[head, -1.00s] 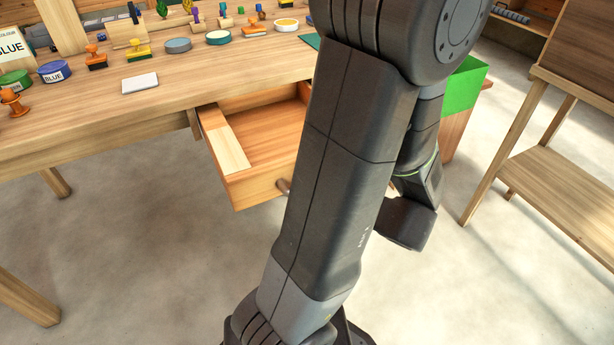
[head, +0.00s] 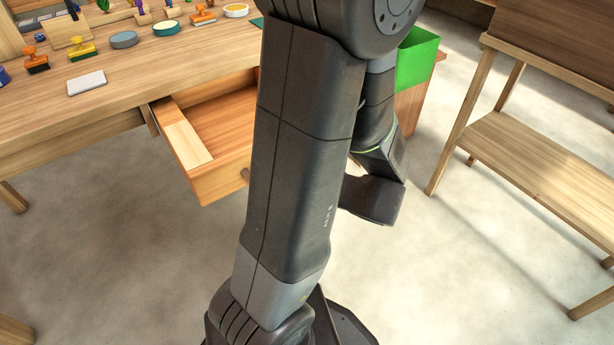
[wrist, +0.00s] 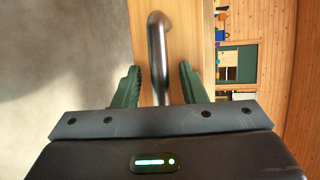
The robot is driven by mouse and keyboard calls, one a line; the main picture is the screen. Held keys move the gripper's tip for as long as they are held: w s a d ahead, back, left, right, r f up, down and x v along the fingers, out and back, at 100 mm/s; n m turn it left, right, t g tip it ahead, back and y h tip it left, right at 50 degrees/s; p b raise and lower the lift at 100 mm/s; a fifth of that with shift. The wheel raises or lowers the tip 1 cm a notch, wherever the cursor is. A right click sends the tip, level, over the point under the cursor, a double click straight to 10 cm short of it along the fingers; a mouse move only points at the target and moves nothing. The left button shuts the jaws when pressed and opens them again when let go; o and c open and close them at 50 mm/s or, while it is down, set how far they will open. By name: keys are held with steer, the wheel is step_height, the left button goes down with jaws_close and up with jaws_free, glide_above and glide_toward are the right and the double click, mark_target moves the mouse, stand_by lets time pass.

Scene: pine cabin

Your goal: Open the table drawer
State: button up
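The table drawer (head: 222,125) stands pulled out from under the wooden table (head: 100,105), open and showing its bare wooden inside. In the wrist view the handle (wrist: 157,45) is a curved bar on the wooden drawer front (wrist: 190,30). My gripper (wrist: 158,86) has its two green fingers on either side of the bar, with a visible gap on both sides. In the head view my arm hides the gripper fingers.
Stamps, round tins and a white card (head: 86,83) lie on the tabletop. A green bin (head: 416,58) stands behind my arm. A wooden shelf stand (head: 540,160) is at the right. The floor between is clear.

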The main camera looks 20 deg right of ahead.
steer(key=p+v, duration=0.2)
steer(key=v, duration=1.1)
steer(key=b+x, duration=0.2)
steer(key=x, duration=1.1)
steer(key=shift+w+a, duration=0.2)
stand_by(0.4)
